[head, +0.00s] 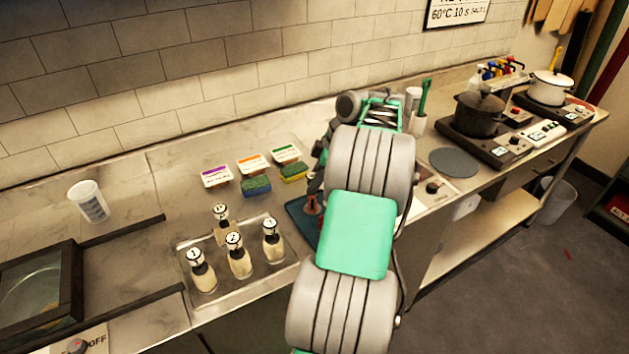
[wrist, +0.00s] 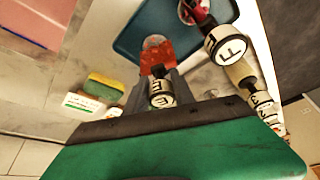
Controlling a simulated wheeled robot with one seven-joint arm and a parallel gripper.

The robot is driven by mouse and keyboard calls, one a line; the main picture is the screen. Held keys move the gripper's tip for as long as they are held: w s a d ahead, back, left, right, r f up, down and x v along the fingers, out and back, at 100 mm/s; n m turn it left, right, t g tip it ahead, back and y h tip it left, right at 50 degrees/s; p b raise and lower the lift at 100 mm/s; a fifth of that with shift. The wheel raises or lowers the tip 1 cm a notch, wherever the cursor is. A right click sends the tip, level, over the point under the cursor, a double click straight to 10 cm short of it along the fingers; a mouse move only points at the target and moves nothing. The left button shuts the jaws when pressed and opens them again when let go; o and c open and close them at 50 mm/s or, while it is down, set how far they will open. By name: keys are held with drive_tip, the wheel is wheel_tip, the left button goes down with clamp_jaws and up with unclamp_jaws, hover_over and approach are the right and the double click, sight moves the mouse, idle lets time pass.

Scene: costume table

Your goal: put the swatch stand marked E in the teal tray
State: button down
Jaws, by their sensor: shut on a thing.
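The swatch stand marked E (wrist: 161,101) is between my gripper's fingers (wrist: 165,88) in the wrist view, with its white lettered top towards the camera. Its orange-red lower part (wrist: 157,50) overlaps the near edge of the teal tray (wrist: 135,40); I cannot tell whether it touches the tray. My gripper is shut on this stand. In the head view, the teal tray (head: 296,207) is partly hidden behind my arm, with a reddish thing (head: 312,205) over it. The gripper's fingers are hidden there.
Another stand, seemingly marked F (wrist: 231,45), with a red body, is beside E at the teal tray. Several cream stands (head: 238,261) stand on a metal tray (head: 262,284) to the left. Sponges (head: 256,186) and small labelled boxes (head: 252,164) lie behind.

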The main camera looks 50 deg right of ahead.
idle(0.3)
drive_tip(key=c, duration=0.6)
unclamp_jaws()
drive_tip(key=shift+f, duration=0.1)
wheel_tip(320, 180, up, 7)
drive_tip(key=p, duration=0.6)
idle(0.3)
